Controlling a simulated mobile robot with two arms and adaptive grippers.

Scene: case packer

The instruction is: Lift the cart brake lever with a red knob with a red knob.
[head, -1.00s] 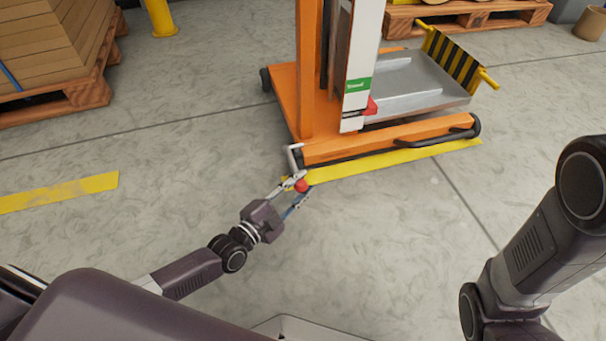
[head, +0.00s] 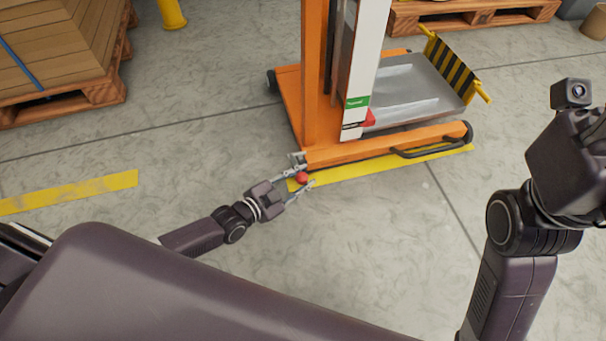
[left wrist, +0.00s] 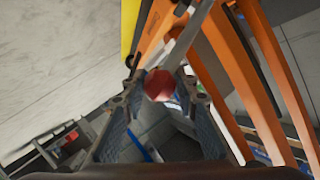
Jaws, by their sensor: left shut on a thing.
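The cart brake lever (head: 297,159) is a grey metal bar at the front left corner of the orange cart (head: 390,144). Its red knob (head: 302,178) sits at the lever's end, close to the cart's base. My left gripper (head: 304,179) is shut on the red knob, with one finger on either side. In the left wrist view the red knob (left wrist: 160,85) shows between the two fingertips, with the grey lever (left wrist: 190,35) running up and right from it. My right arm shows at the right, but its fingers are not in view.
The cart carries a tall mast (head: 313,75) and a grey platform (head: 412,98) with a striped yellow-black plate (head: 452,66). A loaded wooden pallet (head: 75,92) stands at the upper left. Yellow floor tape (head: 75,191) lies at the left. The floor around my left gripper is clear.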

